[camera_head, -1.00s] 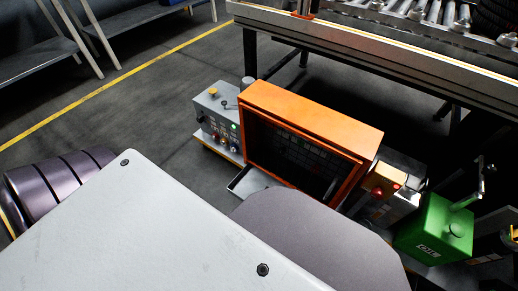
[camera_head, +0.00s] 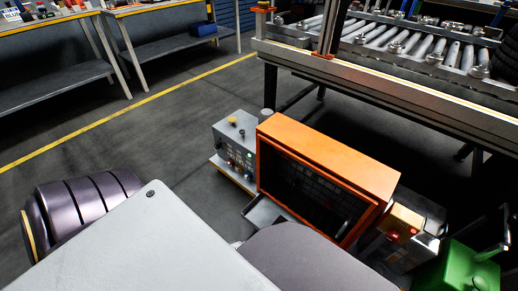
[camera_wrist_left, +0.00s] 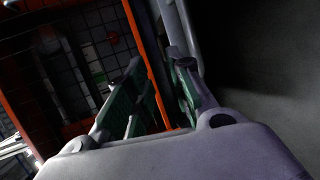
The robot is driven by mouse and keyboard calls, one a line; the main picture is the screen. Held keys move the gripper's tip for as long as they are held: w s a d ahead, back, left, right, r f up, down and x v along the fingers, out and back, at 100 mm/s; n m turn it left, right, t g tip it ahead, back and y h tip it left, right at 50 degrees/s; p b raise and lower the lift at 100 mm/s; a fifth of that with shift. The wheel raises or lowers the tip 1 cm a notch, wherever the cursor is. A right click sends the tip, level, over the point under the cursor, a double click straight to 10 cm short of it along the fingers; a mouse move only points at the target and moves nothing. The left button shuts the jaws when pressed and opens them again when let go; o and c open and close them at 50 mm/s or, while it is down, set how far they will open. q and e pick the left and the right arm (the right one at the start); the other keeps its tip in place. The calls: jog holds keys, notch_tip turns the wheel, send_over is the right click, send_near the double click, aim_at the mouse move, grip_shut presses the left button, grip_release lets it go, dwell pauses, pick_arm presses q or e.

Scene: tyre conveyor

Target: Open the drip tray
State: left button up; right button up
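The drip tray seems to be the shallow metal tray (camera_head: 263,212) sticking out at the lower left of the orange cabinet (camera_head: 330,155) in the head view. Its near part is hidden behind my own body. My left gripper (camera_wrist_left: 158,66) shows only in the left wrist view. Its two green-padded fingers are apart, with nothing visibly held between them. An orange frame edge (camera_wrist_left: 143,42) runs behind the gap, and a grey bar (camera_wrist_left: 183,30) lies behind the right finger. I cannot clearly make out the tray there. My right gripper is not in view.
A grey control box (camera_head: 235,145) stands left of the cabinet. A yellow box with a red button (camera_head: 402,222) and a green can (camera_head: 462,268) stand right of it. The roller conveyor (camera_head: 400,70) is behind. Open floor (camera_head: 130,140) lies to the left.

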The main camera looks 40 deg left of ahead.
pick_arm(q)
jog(key=s+f+p+v, duration=0.1)
jog(key=f+p+v, duration=0.1)
jog(key=v, duration=1)
jog(key=shift+s+f+g+p, duration=0.25)
jog(key=shift+g+p, duration=0.05)
jog(key=shift+p, duration=0.35)
dwell(1.0)
jog(key=shift+w+r, duration=0.1)
jog(key=shift+w, duration=0.1)
jog(key=shift+r, duration=0.1)
dwell(0.7)
notch_tip(320, 180, up, 9)
jog(key=p, duration=0.9)
jog(key=shift+r+p, duration=0.5)
jog(key=shift+p, duration=0.2)
